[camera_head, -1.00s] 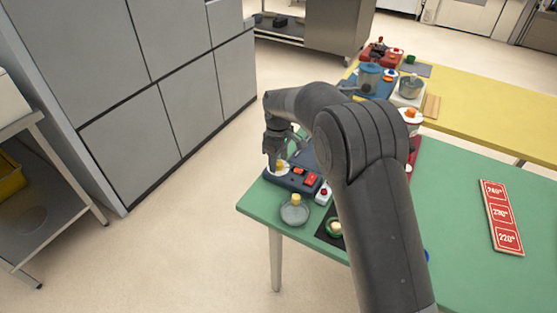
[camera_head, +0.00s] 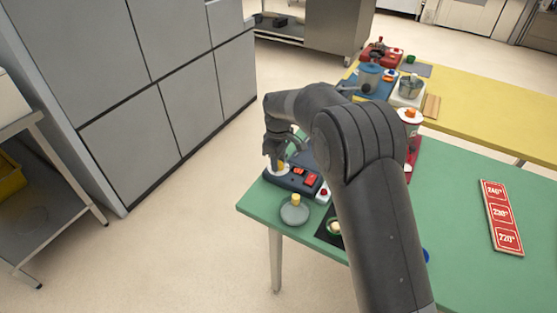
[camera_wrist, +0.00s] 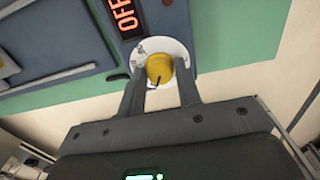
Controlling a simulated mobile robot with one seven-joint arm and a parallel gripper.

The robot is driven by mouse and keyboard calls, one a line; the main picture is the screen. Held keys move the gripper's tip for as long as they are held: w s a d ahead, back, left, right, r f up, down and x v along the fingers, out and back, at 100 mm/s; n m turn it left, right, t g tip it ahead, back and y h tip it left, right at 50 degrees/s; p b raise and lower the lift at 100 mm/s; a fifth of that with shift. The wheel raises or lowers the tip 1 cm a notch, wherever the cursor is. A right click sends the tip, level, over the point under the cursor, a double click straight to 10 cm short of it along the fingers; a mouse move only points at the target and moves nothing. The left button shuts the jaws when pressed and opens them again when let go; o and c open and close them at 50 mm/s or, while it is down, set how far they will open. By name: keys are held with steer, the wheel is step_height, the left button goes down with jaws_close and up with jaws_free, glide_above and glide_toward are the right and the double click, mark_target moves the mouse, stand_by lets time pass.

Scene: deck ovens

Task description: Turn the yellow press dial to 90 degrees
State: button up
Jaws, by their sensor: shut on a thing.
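The yellow press dial (camera_wrist: 159,68) sits on a round white plate with dark marks on the dark blue panel (camera_wrist: 65,45), beside a display reading OFF in red. A dark pointer line shows on the dial's lower edge in the wrist view. My gripper (camera_wrist: 160,82) is shut on the dial, one finger on each side. In the head view my gripper (camera_head: 279,163) is at the far left end of the panel (camera_head: 298,180); the dial is mostly hidden there.
The panel with red switches stands on a green table (camera_head: 455,200). A grey round object with a yellow knob (camera_head: 294,211) is near the table's front-left corner. A red sign (camera_head: 502,217) lies to the right. A yellow table (camera_head: 490,115) stands behind.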

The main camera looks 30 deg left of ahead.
steer(key=shift+m, duration=0.3)
steer(key=m, duration=1)
steer(key=shift+m, duration=0.4)
steer(key=m, duration=1.1)
steer(key=shift+m, duration=0.4)
steer(key=o, duration=1)
steer(key=shift+c, duration=0.2)
steer(key=shift+r, duration=0.1)
